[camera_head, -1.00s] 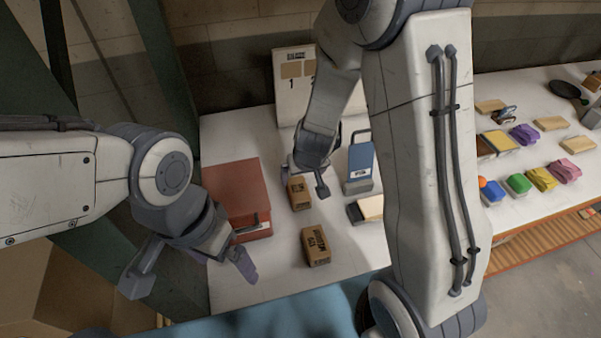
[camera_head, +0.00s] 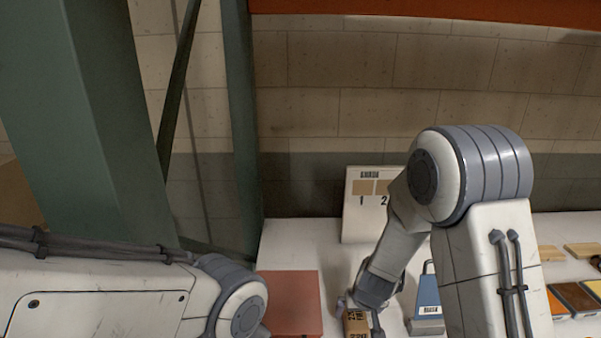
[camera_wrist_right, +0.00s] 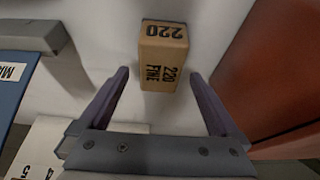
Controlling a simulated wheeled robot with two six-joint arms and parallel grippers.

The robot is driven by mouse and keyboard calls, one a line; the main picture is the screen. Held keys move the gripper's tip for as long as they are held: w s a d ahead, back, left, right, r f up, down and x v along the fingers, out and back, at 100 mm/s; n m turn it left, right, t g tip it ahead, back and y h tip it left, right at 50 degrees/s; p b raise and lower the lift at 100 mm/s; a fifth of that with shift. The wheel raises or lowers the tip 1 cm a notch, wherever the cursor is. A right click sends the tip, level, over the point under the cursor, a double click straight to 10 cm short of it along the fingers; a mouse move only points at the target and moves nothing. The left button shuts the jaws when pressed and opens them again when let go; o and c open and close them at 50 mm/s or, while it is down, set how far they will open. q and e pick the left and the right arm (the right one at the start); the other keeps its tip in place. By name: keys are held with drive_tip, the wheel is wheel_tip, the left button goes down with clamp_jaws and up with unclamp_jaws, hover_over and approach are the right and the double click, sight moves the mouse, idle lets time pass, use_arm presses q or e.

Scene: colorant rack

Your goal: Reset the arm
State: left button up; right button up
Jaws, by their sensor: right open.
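My right gripper (camera_head: 361,315) is low over the white table, at a small brown box (camera_head: 356,326). In the right wrist view the open purple fingers of this gripper (camera_wrist_right: 158,75) point toward the box (camera_wrist_right: 163,50), which is marked 220 FINE. The box shows between and beyond the fingertips, with a visible gap on each side. I cannot tell how far the tips are from it in depth. My left arm comes in at the lower left of the head view, but its gripper is out of frame.
A red block or case (camera_head: 292,300) lies left of the box. A blue-fronted holder (camera_head: 428,296) stands to its right. A white board numbered 1 and 2 (camera_head: 362,222) stands behind. A green post (camera_head: 115,120) rises at left. Bare table shows between these things.

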sight(356, 313)
drive_tip(key=b+x, duration=0.1)
drive_tip(key=x, duration=0.2)
drive_tip(key=shift+f, duration=0.3)
drive_tip(key=shift+w+r, duration=0.15)
drive_tip(key=shift+w, duration=0.05)
use_arm(q)
drive_tip(key=p, duration=0.2)
drive_tip(key=shift+r+p, duration=0.35)
drive_tip(key=shift+r, duration=0.05)
use_arm(e)
wheel_tip(356, 313, up, 3)
